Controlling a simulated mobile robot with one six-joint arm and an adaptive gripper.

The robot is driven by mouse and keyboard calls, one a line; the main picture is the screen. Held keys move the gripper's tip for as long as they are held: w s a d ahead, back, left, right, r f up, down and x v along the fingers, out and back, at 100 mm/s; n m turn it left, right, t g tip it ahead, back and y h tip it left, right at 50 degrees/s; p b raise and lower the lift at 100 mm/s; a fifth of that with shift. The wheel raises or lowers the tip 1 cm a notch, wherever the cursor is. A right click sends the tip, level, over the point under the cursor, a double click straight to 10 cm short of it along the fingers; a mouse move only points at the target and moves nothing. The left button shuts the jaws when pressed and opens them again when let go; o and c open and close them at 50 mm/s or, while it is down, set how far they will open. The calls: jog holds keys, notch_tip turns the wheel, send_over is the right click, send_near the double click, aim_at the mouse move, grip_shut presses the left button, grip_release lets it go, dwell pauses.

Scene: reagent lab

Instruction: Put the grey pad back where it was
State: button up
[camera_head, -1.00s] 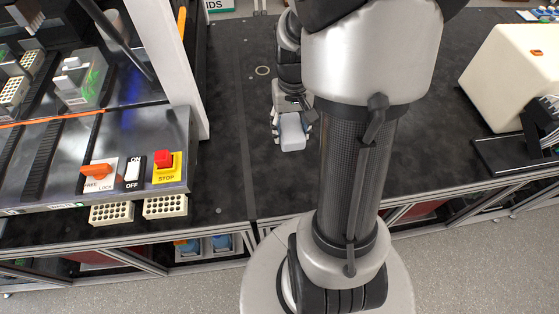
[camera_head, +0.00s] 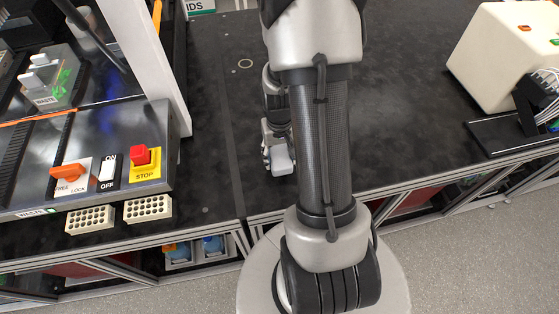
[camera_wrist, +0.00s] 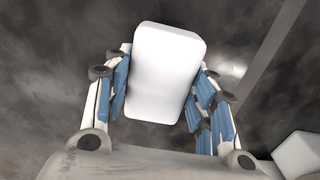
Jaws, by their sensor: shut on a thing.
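The grey pad is a pale, rounded rectangular block, nearly white in the wrist view (camera_wrist: 166,70). My gripper (camera_wrist: 162,88) is shut on it, with blue-padded fingers along its left and right sides. In the head view the pad (camera_head: 281,168) shows at the end of my gripper (camera_head: 276,155), over the black bench top (camera_head: 225,120), left of my arm. I cannot tell its height above the bench. My arm hides part of the bench to the right.
A machine with a red stop button (camera_head: 141,156) stands at left. Two white perforated racks (camera_head: 149,208) sit before it. A cream device (camera_head: 500,55) stands at right. The bench around the gripper looks clear. A pale block (camera_wrist: 300,155) shows at the wrist view's lower right.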

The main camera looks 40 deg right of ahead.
aim_at(279, 155)
jog(key=shift+f, duration=1.2)
jog(key=shift+f+b, duration=0.2)
jog(key=shift+b, duration=0.2)
jog(key=o, duration=1.2)
jog(key=shift+r, duration=0.1)
notch_tip(279, 155, up, 12)
jog(key=p, duration=0.5)
jog(key=s+a+r+n+t, duration=0.3)
jog(key=a+r+n, duration=0.1)
jog(key=a+r, duration=1.25)
jog(key=s+a+r+n+t, duration=0.1)
jog(key=s+a+r+n, duration=0.1)
jog(key=s+r, duration=0.3)
jog(key=shift+s+a+r+t, duration=0.3)
jog(key=shift+s+a, duration=0.35)
jog(key=shift+a, duration=0.2)
